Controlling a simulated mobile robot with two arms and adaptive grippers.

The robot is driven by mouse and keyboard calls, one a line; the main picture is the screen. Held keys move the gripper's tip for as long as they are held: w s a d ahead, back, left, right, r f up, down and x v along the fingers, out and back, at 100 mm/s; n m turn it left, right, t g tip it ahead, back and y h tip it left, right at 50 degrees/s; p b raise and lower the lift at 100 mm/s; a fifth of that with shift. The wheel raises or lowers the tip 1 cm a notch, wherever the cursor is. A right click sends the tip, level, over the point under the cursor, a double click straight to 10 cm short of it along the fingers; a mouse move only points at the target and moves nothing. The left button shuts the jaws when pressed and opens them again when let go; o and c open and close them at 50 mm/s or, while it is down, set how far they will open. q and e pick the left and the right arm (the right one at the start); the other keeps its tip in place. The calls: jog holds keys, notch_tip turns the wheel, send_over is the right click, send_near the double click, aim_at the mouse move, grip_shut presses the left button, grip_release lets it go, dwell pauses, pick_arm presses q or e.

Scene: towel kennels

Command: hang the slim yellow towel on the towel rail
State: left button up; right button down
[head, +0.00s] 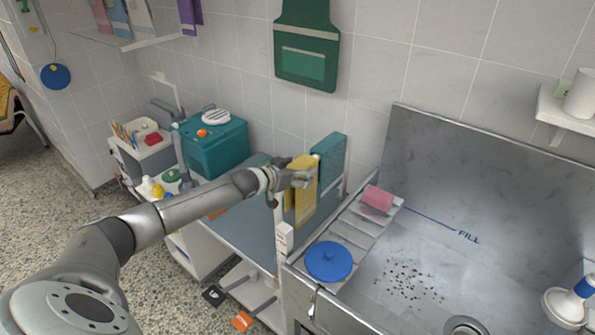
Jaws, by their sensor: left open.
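The slim yellow towel (306,200) hangs down beside the sink unit, next to a wider teal towel (329,168). Its top edge appears to lie over the towel rail, which is mostly hidden by the towels and my gripper. My left gripper (306,178) is open at the upper left part of the yellow towel. Its fingers overlap the towel in this view, and I cannot tell whether they touch it. My right gripper is not in view.
A steel sink (430,240) lies to the right, with a blue round lid (328,261) and a pink sponge (377,198) on its ridged side. A teal box (212,143) stands behind my left arm. A green apron (306,45) hangs on the tiled wall.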

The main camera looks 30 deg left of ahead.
pick_arm(q)
jog(key=shift+s+f+b, duration=0.1)
jog(key=shift+f+b, duration=0.15)
jog(key=shift+b, duration=0.3)
jog(key=b+v, duration=0.1)
jog(key=v, duration=0.2)
jog(key=b+v, duration=0.1)
jog(key=v, duration=0.2)
jog(key=b+v, duration=0.1)
jog(key=v, duration=0.2)
jog(key=shift+s+d+r, duration=0.15)
jog(key=shift+s+d, duration=0.05)
jog(key=shift+d, duration=0.05)
jog(key=shift+s+r, duration=0.35)
jog(key=shift+s, duration=0.15)
